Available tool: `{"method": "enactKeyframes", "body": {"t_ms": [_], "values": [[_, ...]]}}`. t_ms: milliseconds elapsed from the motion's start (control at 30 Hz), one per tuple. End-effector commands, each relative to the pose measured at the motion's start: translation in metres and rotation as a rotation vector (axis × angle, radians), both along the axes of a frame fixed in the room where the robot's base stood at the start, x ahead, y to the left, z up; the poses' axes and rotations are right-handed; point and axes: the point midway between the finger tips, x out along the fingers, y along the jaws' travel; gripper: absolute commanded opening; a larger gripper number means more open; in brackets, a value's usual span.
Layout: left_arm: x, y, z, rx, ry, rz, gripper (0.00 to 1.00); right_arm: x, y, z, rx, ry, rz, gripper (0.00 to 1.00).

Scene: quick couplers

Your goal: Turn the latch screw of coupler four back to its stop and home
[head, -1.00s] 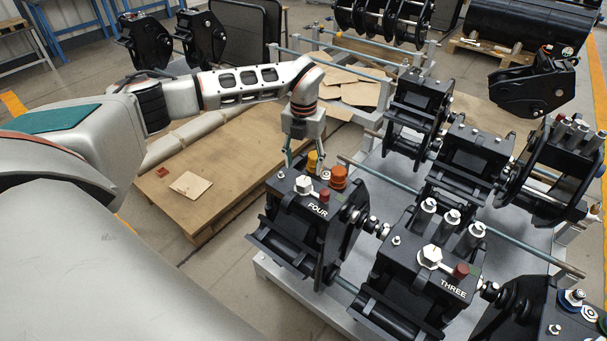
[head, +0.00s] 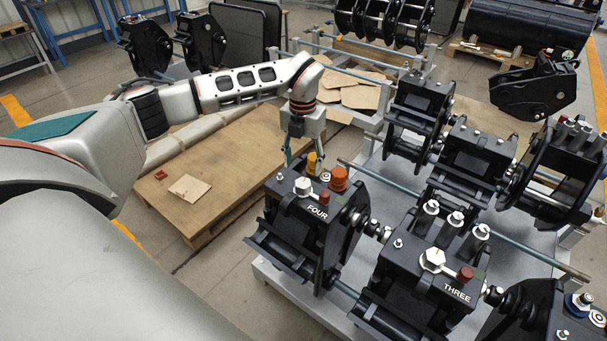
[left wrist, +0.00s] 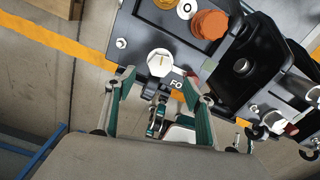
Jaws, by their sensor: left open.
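Coupler four (head: 285,228) is a black block marked FOUR at the near middle. Its top carries a white hex screw head (head: 303,187), which I take for the latch screw, a small red cap (head: 324,198), an orange cap (head: 338,178) and a yellow cap (head: 311,163). My left gripper (head: 304,157) is open and empty, pointing down at the back edge of the coupler's top. In the left wrist view the hex head (left wrist: 159,62) lies just beyond the open fingertips (left wrist: 160,86), apart from them. My right gripper is out of view.
Coupler three (head: 405,275) stands close on the right, with tall pins and its own hex screw. More couplers stand behind on the grey bench (head: 380,190). A low wooden pallet table (head: 220,170) lies left of coupler four. A rod (head: 465,220) crosses the bench.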

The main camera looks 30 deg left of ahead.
Motion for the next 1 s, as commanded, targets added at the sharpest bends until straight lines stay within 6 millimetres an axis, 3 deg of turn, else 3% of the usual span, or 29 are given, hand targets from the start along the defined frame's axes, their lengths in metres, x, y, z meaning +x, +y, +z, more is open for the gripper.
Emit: {"method": "enactKeyframes", "body": {"t_ms": [500, 933, 1000], "values": [[0.000, 0.000, -0.065, -0.001, -0.001, -0.001, 0.53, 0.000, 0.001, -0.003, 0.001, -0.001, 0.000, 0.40], [0.001, 0.000, -0.075, 0.000, -0.004, -0.001, 0.53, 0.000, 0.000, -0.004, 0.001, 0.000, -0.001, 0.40], [0.001, 0.000, -0.075, 0.000, -0.004, -0.001, 0.38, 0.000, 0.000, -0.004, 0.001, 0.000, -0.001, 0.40]]}}
